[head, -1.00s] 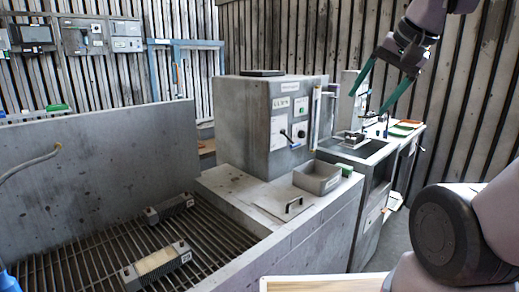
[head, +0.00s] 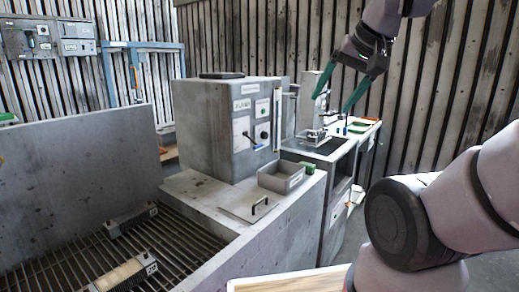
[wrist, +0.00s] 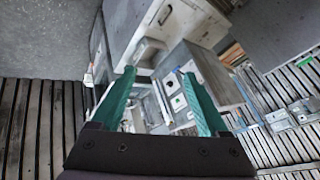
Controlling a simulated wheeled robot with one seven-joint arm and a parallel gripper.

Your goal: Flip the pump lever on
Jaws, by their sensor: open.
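The pump lever (head: 252,141) appears to be the small dark handle on the front panel of the grey housing (head: 203,128). It slants down to the right in the head view, beside a round dark knob (head: 264,134). No label naming it can be read. My gripper (head: 333,103) has two long green fingers, spread apart with nothing between them. In the head view it hangs to the right of the housing, apart from the lever. In the wrist view the open fingers (wrist: 158,73) frame part of the bench, and the panel (wrist: 178,96) shows between them; the lever is not clear there.
A grey open bin (head: 281,178) and a flat lid with a handle (head: 246,205) lie before the housing. A green block (head: 309,168) sits by the bin. A slatted grate (head: 185,245) holds two heavy blocks. A bench with a small machine (head: 310,115) stands right.

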